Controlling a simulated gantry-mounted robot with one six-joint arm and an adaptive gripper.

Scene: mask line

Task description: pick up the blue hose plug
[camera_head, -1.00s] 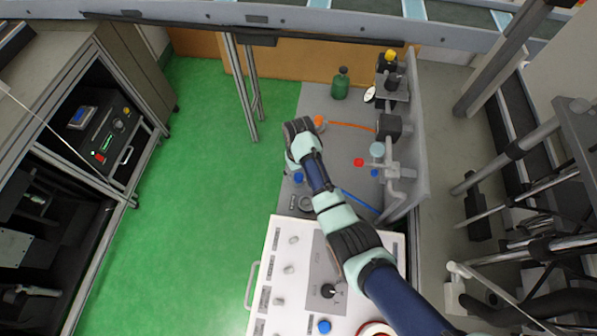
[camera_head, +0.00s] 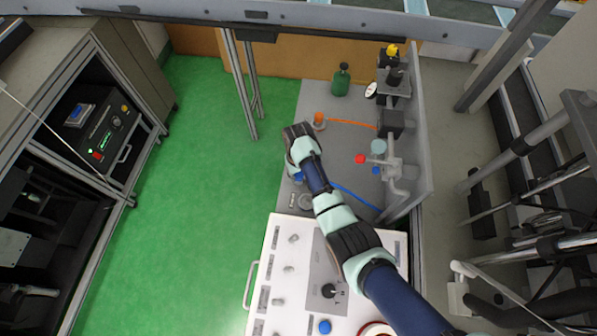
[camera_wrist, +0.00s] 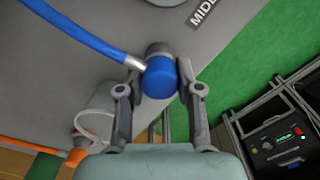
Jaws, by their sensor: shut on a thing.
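The blue hose plug (camera_wrist: 160,78) sits between the two fingers of my gripper (camera_wrist: 158,90) in the wrist view, with a finger against each side. My gripper is shut on it. A blue hose (camera_wrist: 85,33) with a metal end piece runs to the plug from the upper left. A grey round part shows just behind the plug; I cannot tell whether they touch. In the head view, the plug (camera_head: 298,177) shows as a small blue patch beside my wrist, and the fingers are mostly hidden. The blue hose (camera_head: 355,196) runs right from under my arm.
An orange hose (camera_head: 350,123) with an orange plug (camera_head: 319,118) lies farther back on the grey plate. A green bottle (camera_head: 340,82) stands behind it. Pipe fittings (camera_head: 395,165) stand at the right. The white control panel (camera_head: 285,250) lies in front. Green floor is open at left.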

